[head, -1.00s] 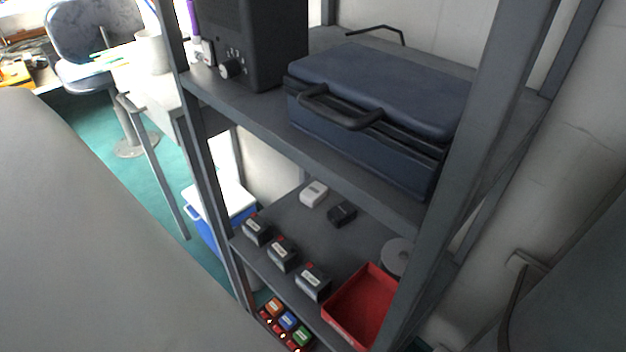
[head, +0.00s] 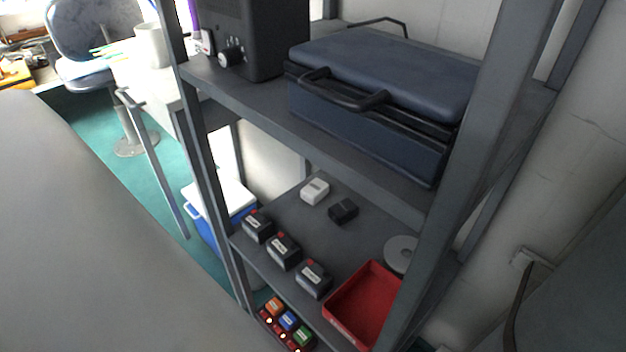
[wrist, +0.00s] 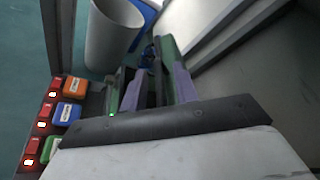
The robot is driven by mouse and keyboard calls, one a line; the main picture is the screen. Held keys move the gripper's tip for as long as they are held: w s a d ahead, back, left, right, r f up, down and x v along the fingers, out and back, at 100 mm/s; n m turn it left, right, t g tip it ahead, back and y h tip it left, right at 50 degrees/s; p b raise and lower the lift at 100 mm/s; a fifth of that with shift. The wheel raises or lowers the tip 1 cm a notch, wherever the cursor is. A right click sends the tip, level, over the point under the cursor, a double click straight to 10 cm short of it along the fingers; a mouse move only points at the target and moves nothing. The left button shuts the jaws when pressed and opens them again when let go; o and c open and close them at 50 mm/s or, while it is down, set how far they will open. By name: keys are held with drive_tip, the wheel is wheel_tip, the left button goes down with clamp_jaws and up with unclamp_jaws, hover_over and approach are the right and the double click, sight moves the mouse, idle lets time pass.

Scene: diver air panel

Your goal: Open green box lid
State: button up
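The small green box (head: 303,335) stands at the near right end of a row with a blue box (head: 288,320) and an orange box (head: 275,305), low in the rack. It has a pale label on top, and its lid looks shut. In the wrist view the green box (wrist: 52,150) is at the lower left, partly cut off by my gripper's body. My gripper (wrist: 153,62) points past the row, to the right of the boxes. Its fingers look apart, with nothing clearly held between them. My gripper does not show in the head view.
Red parts with lit spots (wrist: 32,145) sit beside each coloured box. A shelf above holds black boxes (head: 283,250) and a red tray (head: 365,305). A rack post (head: 470,150) stands at right. A pale cylinder (wrist: 112,38) stands beyond the boxes.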

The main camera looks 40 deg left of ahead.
clamp_jaws()
drive_tip(key=shift+w+d+r+p, duration=0.15)
drive_tip(key=shift+w+r+p, duration=0.9)
drive_tip(key=shift+w+r, duration=0.9)
drive_tip(key=shift+s, duration=0.1)
unclamp_jaws()
drive_tip(key=shift+d, duration=0.1)
